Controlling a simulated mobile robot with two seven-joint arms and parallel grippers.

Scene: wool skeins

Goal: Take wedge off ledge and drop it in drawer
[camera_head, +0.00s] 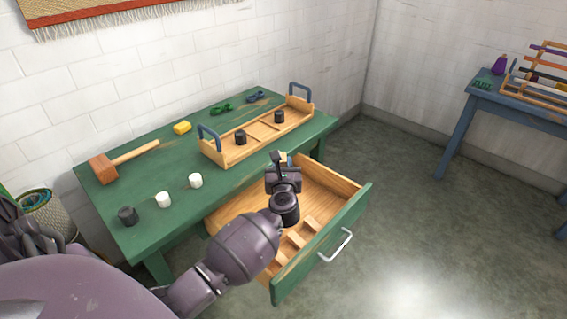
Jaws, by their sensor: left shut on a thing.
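My left gripper (280,160) reaches over the open drawer (345,184) of the green table, close to the table's front edge. It is shut on a small pale wooden piece, the wedge (284,156), mostly hidden by the fingers. The drawer is pulled out, with a green front, a metal handle and a wooden inside. Wooden dividers or blocks (298,239) show in its front part. My arm hides part of the drawer. I cannot tell which part is the ledge. My right gripper is not in view.
A blue table (483,92) stands at the right. Floor between is clear.

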